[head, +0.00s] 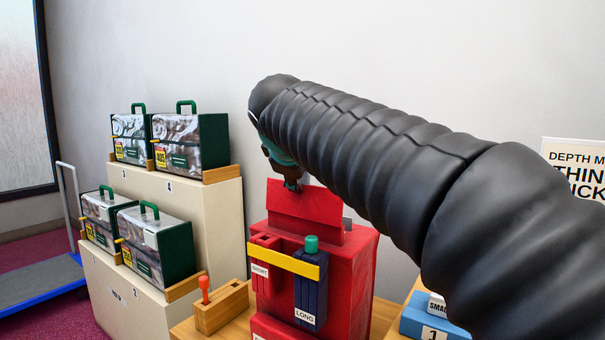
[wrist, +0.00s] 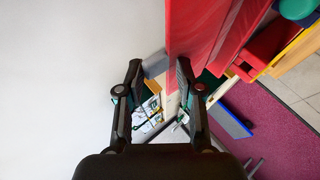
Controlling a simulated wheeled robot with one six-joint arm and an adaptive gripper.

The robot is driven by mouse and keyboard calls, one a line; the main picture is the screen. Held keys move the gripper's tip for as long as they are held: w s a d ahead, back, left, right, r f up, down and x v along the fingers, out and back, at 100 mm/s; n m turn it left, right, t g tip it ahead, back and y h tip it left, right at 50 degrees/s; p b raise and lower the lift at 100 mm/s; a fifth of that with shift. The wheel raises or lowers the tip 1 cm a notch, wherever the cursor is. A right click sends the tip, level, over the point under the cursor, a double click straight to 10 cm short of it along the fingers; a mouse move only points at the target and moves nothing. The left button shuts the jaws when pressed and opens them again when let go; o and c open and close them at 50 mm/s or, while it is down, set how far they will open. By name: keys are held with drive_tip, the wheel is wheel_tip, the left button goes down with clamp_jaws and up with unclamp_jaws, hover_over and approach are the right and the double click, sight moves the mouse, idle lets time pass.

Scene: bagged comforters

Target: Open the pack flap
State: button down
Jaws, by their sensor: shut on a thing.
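The red pack (head: 352,275) stands on a wooden surface in the middle of the head view. Its red flap (head: 308,207) stands raised above the top, leaning a little. My gripper (head: 292,185) is at the flap's upper left edge, shut on it; my dark arm hides part of it. In the wrist view, my gripper's fingers (wrist: 158,68) stand some way apart, with the red flap (wrist: 188,25) at the right finger. A grey piece (wrist: 155,63) shows near the fingertips; I cannot tell what it belongs to.
A yellow strap (head: 285,260) crosses the pack's front over a blue LONG holder (head: 311,295) and a red SHORT one. Left are bagged comforters (head: 188,142) on beige stands (head: 215,220), a red-knobbed lever (head: 204,285) and a blue cart (head: 40,283). A blue block (head: 420,322) is at lower right.

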drive_tip(key=shift+w+f, duration=0.1)
drive_tip(key=shift+f, duration=0.6)
drive_tip(key=c, duration=1.2)
unclamp_jaws()
drive_tip(key=shift+c, duration=0.2)
drive_tip(key=shift+r, duration=0.15)
drive_tip(key=v, duration=1.2)
drive_tip(key=shift+r, duration=0.2)
